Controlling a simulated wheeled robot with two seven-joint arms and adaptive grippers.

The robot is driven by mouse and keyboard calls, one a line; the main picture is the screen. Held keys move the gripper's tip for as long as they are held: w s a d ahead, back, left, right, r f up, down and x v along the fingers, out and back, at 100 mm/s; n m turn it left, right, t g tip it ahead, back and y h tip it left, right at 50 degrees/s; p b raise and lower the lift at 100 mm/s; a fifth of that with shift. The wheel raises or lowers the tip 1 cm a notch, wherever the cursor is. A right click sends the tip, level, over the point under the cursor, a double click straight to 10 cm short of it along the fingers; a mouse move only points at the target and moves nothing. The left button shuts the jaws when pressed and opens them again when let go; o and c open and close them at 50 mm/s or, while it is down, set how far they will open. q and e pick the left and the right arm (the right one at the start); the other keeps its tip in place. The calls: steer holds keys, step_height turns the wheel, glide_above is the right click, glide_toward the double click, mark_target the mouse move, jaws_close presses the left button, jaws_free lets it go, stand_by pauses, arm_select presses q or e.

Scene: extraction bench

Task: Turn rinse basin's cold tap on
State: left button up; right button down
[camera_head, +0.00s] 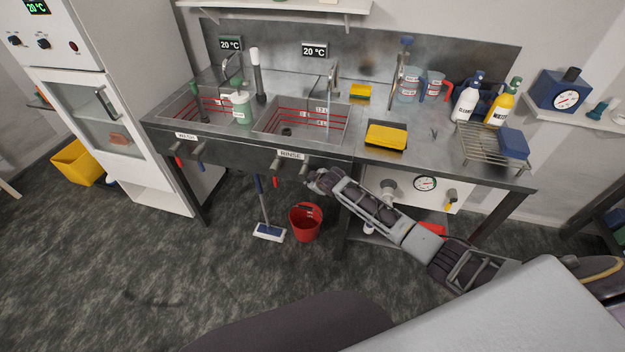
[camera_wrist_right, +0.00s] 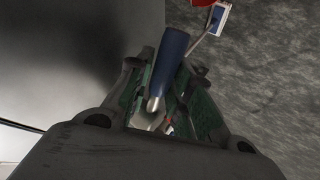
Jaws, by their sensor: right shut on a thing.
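The rinse basin (camera_head: 300,122) is a steel sink in the bench, with a RINSE label (camera_head: 290,155) on its front. Under the label are two taps. The left one has a red lever (camera_head: 276,181) hanging down. The right one is the cold tap (camera_head: 304,168), whose handle is hidden behind my right gripper (camera_head: 315,182) in the head view. In the right wrist view the blue cold tap lever (camera_wrist_right: 171,55) lies between the green-padded fingers of my right gripper (camera_wrist_right: 172,100), which is shut on it. My left gripper is not in view.
The wash basin (camera_head: 195,107) with its own red and blue taps is to the left. A red bucket (camera_head: 305,222) and a mop (camera_head: 268,232) stand on the floor below. Open floor lies in front.

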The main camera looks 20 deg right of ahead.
steer(key=shift+d+r+g+h+p, duration=0.1)
steer(key=shift+r+g+h+p, duration=0.25)
steer(key=shift+p, duration=0.4)
steer(key=shift+r, duration=0.1)
steer(key=shift+s+d+r+n+g+h+p, duration=0.15)
steer(key=shift+r+n+g+h+p, duration=0.35)
steer(key=shift+p, duration=0.95)
steer(key=shift+g+h+p, duration=0.35)
steer(key=shift+h+p, duration=0.2)
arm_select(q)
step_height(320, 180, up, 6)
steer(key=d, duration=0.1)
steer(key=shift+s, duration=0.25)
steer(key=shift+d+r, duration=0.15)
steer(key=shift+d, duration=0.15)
arm_select(e)
steer(key=c, duration=1.3)
jaws_free()
steer(key=shift+o, duration=0.2)
